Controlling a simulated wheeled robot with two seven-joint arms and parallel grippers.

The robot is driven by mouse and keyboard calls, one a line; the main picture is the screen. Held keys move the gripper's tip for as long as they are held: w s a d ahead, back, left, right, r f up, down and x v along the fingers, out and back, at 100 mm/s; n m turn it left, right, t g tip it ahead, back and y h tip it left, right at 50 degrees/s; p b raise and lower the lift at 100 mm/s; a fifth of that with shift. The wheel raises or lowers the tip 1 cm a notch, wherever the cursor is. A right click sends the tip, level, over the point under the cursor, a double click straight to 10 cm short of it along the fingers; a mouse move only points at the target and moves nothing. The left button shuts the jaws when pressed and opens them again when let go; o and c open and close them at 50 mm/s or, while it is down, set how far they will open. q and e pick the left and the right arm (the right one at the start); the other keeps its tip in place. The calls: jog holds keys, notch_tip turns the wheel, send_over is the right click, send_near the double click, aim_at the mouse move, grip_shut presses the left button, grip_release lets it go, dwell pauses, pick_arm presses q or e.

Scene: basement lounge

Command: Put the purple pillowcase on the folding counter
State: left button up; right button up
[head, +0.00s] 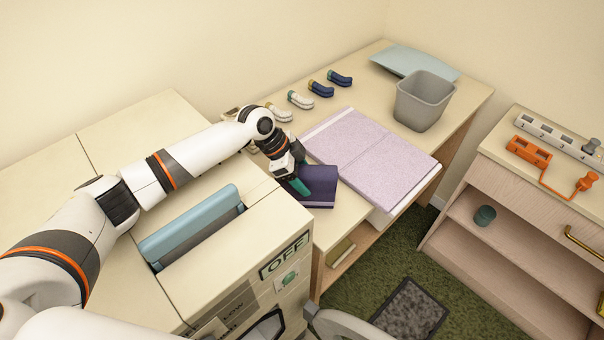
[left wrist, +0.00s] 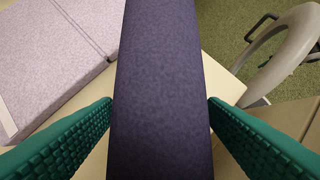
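The purple pillowcase (head: 320,182) is a dark, folded, block-like piece at the counter's front left. In the left wrist view the pillowcase (left wrist: 160,90) runs as a straight band from top to bottom between my green fingers. The folding counter (head: 345,208) is the pale wooden top beside the white machine. My left gripper (head: 299,186) is low over the pillowcase. Its fingers in the left wrist view (left wrist: 160,100) are spread on either side of the cloth, with thin gaps at the tips. Firm contact does not show. My right gripper is not in view.
A lavender folded pad (head: 372,158) lies right of the pillowcase. A grey bin (head: 424,100), a pale blue sheet (head: 415,60) and several small rolled items (head: 320,88) are farther back. A machine with a raised blue part (head: 190,225) stands left, a chair (head: 350,325) in front.

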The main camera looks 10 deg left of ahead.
pick_arm(q)
jog(key=shift+r, duration=0.15)
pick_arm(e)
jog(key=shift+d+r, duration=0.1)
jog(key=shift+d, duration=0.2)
pick_arm(q)
jog(key=shift+r, duration=0.15)
jog(key=b+v, duration=0.3)
jog(key=v, duration=0.7)
jog(key=shift+a+r, duration=0.2)
jog(key=shift+a, duration=0.05)
jog(key=shift+s+a+r, duration=0.1)
jog(key=shift+a+r, duration=0.15)
jog(key=shift+r, duration=0.25)
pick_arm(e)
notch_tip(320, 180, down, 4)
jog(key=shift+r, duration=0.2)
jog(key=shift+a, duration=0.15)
